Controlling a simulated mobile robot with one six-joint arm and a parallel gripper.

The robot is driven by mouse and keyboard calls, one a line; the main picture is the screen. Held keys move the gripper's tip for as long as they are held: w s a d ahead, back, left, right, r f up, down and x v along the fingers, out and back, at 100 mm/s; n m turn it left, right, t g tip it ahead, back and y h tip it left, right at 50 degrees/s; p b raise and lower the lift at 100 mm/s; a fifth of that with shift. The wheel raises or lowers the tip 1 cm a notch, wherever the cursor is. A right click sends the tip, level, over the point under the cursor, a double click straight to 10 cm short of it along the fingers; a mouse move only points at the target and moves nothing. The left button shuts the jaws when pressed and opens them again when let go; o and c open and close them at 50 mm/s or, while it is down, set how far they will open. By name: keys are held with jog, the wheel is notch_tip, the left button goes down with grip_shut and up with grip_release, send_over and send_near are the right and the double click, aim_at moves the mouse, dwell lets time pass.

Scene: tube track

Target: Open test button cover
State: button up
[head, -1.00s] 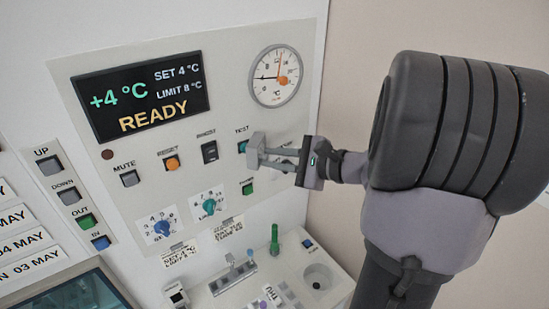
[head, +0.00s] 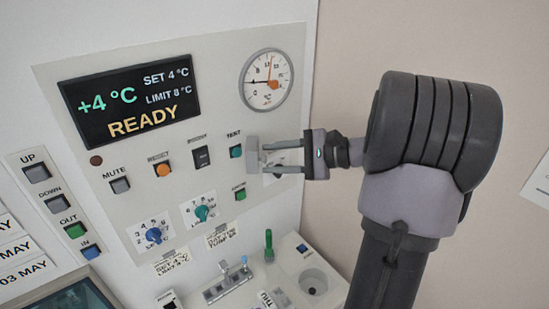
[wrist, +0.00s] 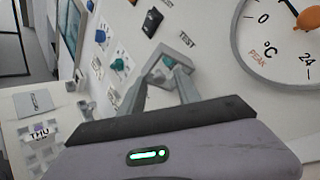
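The teal test button (head: 236,151) sits under its TEST label on the white panel. A grey piece that looks like its cover (head: 252,154) stands out from the panel just right of the button. In the wrist view this grey cover (wrist: 186,42) frames the teal button (wrist: 168,61). My gripper (head: 268,164) points left at the panel, with its two fingers apart and their tips at the grey piece. In the wrist view my gripper (wrist: 164,82) has a clear gap between its fingers. Whether the tips touch the cover is hard to tell.
A round gauge (head: 267,79) is above my gripper. A black switch (head: 201,157) and an orange reset button (head: 162,169) are left of the button. A green button (head: 240,194) and a teal dial (head: 203,213) are below. A shelf holds a green tube (head: 269,246).

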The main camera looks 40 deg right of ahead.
jog(key=shift+r, duration=0.45)
jog(key=s+a+r, duration=0.2)
jog(key=s+a, duration=0.2)
jog(key=s, duration=0.3)
jog(key=s+a+r, duration=0.2)
jog(key=s+a, duration=0.1)
jog(key=s, duration=0.4)
jog(key=shift+a+b, duration=0.35)
jog(key=shift+a, duration=0.05)
